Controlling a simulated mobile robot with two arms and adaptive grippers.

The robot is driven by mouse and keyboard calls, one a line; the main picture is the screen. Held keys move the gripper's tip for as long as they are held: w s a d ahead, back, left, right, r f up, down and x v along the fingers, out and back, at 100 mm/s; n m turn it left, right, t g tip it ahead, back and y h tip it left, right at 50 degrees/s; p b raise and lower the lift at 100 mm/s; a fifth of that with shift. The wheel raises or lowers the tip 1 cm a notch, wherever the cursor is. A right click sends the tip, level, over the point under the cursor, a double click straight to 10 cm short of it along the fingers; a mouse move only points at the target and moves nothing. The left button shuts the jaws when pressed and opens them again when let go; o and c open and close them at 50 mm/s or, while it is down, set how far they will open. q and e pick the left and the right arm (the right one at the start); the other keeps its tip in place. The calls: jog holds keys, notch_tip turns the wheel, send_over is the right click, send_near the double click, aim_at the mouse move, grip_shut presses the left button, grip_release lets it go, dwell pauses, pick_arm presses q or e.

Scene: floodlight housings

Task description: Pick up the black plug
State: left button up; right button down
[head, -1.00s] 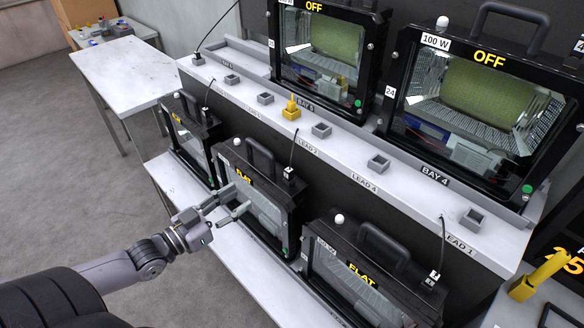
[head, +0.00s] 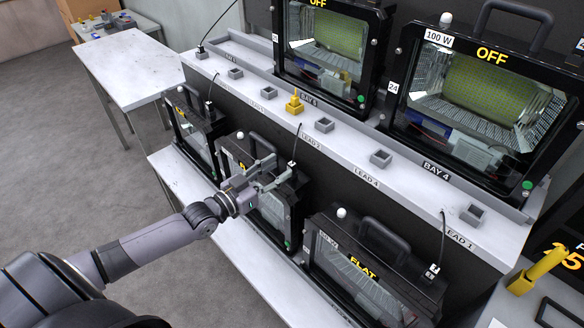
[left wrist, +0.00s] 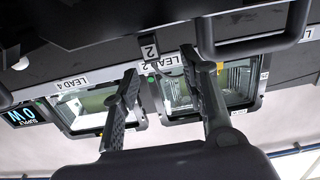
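My left gripper (head: 281,168) is open, its fingers reaching to the front floodlight housing under the LEAD 2 label. In the left wrist view its two fingers (left wrist: 160,66) stand apart. A black plug with a white "2" tag (left wrist: 150,47) shows there between and just beyond the fingertips, with its thin cable. In the head view that plug is largely hidden behind the fingertips; its cable (head: 296,145) rises from there to the ledge. Another black plug (head: 433,270) sits at the lower right housing, below LEAD 1. My right gripper is not in view.
The white ledge (head: 350,150) carries several grey sockets and a yellow piece (head: 294,103). Floodlight housings marked OFF stand behind it, and others stand on the lower white shelf (head: 235,262). A side table (head: 130,65) stands at the left, and a yellow handle (head: 538,270) at the right.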

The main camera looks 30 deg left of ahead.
aim_at(289, 166)
pick_arm(q)
jog(key=shift+d+f+p+x, duration=0.1)
jog(key=shift+d+p+x, duration=0.15)
jog(key=shift+x, duration=1.05)
jog(key=shift+d+f+p+x, duration=0.15)
jog(key=shift+p+x, duration=0.1)
jog(key=shift+x, duration=1.05)
jog(key=shift+s, duration=0.1)
jog(key=shift+c, duration=0.5)
grip_shut()
